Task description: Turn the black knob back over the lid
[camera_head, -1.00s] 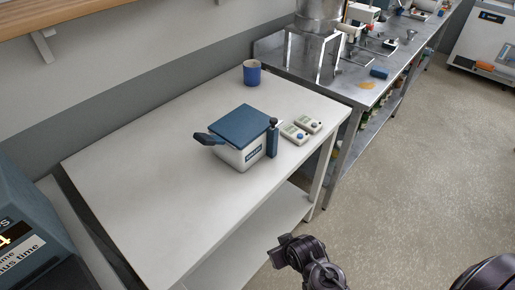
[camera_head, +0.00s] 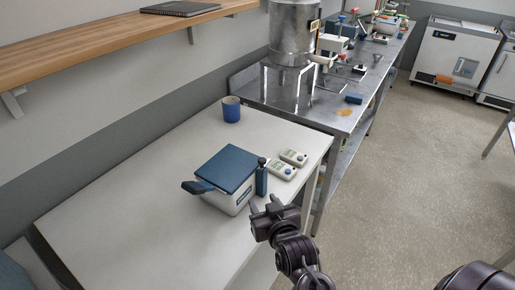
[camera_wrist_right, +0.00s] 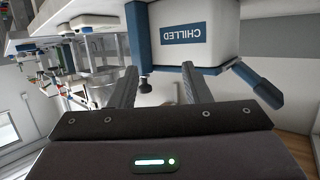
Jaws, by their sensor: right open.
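A white box with a blue lid (camera_head: 227,167) stands on the white table. A dark blue post (camera_head: 261,182) stands upright at its right side, with a small black knob (camera_head: 262,161) at its top. In the right wrist view the box appears upside down with its CHILLED label (camera_wrist_right: 194,33), and the black knob (camera_wrist_right: 146,85) hangs at the end of the blue post (camera_wrist_right: 138,38). My right gripper (camera_head: 267,210) is open and empty, in front of the box; its fingers (camera_wrist_right: 160,82) point toward the post and label, apart from them. My left gripper is out of view.
A blue lever (camera_head: 196,187) sticks out at the box's left. Two small pale devices (camera_head: 283,170) lie right of the post. A blue cup (camera_head: 231,109) stands farther back. The table's left part (camera_head: 120,215) is clear. A steel bench (camera_head: 318,112) adjoins behind.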

